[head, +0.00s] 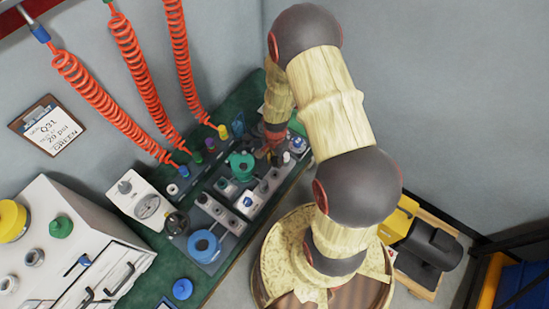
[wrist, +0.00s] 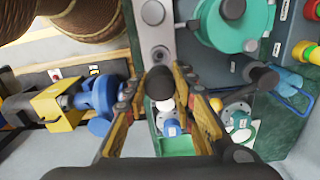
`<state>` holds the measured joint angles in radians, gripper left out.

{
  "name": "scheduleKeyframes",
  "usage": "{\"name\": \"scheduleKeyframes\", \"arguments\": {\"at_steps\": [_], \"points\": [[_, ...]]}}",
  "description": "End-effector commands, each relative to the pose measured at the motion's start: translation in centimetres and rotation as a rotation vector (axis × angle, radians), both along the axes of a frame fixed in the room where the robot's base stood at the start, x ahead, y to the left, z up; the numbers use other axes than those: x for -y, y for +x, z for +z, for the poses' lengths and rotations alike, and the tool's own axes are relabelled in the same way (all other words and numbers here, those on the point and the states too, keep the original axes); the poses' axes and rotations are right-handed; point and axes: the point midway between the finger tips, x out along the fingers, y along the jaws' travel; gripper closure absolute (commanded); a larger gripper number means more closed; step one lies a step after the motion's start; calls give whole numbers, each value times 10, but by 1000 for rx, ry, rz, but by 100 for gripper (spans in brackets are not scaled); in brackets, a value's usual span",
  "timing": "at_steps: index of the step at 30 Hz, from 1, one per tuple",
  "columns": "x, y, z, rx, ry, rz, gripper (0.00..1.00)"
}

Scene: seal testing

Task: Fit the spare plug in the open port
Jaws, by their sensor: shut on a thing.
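My gripper (wrist: 162,92) is shut on a dark, round-topped piece (wrist: 160,82), seen end-on between the fingertips in the wrist view. It may be the spare plug, but its lower part is hidden. In the head view my gripper (head: 270,148) is small and partly hidden by my arm, over the right side of the green bench. A pale grey strip (wrist: 152,38) with round dark fittings lies just ahead of the fingertips in the wrist view. In the head view a similar block (head: 222,213) carries several round fittings. I cannot tell which port is open.
A teal round fitting (head: 242,165) stands close to my gripper. A blue ring-shaped part (head: 204,246) and a white gauge unit (head: 140,200) are nearer the left. Orange coiled hoses (head: 140,80) hang behind. A clipboard (head: 47,127) on the wall reads "Q31", "20 psi", "GREEN".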

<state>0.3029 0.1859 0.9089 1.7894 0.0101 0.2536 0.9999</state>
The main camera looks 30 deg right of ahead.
Motion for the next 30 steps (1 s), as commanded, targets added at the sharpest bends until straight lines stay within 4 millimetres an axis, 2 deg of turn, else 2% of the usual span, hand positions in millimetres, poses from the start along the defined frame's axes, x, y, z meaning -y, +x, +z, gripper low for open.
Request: {"name": "scheduleKeyframes", "arguments": {"at_steps": [8,24,30], "points": [[0,0,-12,0,0,1,100],[0,1,-49,0,0,2,100],[0,1,-54,0,0,2,100]]}}
